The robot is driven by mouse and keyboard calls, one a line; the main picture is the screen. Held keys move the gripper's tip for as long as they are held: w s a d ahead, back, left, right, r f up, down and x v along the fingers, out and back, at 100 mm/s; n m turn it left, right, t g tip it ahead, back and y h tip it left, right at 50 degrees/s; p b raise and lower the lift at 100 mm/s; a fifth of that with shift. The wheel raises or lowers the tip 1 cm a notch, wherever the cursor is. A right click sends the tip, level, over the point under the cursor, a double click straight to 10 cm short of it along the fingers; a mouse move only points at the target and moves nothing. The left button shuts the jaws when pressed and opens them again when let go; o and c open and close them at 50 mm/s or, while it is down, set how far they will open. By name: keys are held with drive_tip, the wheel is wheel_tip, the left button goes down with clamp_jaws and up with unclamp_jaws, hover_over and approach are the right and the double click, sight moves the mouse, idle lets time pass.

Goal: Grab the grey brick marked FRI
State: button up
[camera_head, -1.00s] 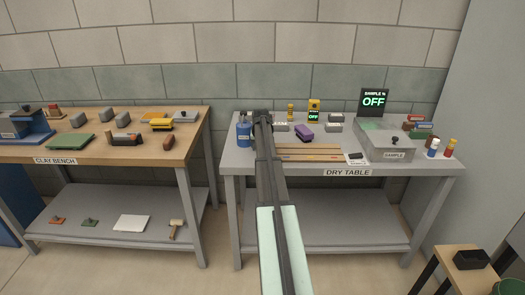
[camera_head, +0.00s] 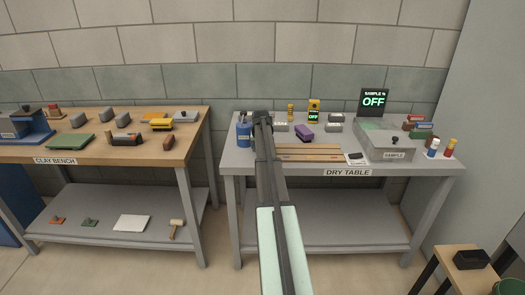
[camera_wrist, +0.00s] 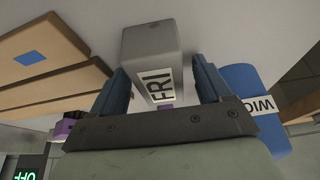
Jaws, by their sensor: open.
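The grey brick marked FRI (camera_wrist: 152,45) shows in the wrist view, its white label facing the camera. My gripper (camera_wrist: 160,78) is open, with one dark finger on each side of the brick. A narrow gap seems to show on each side; contact is not clear. In the head view my gripper (camera_head: 262,118) is over the back left of the dry table (camera_head: 232,160). My arm hides much of that spot. A grey brick (camera_head: 281,127) shows just right of it, but its label is too small to read.
A blue pot (camera_head: 243,134) stands close left of my gripper; it also shows in the wrist view (camera_wrist: 240,80). A purple brick (camera_head: 304,132) lies to the right. Wooden slats (camera_head: 310,149) lie in front. A grey sample box (camera_head: 385,146) stands farther right.

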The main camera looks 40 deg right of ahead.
drive_tip(key=shift+c, duration=0.3)
drive_tip(key=c, duration=1.2)
drive_tip(key=shift+r, duration=0.1)
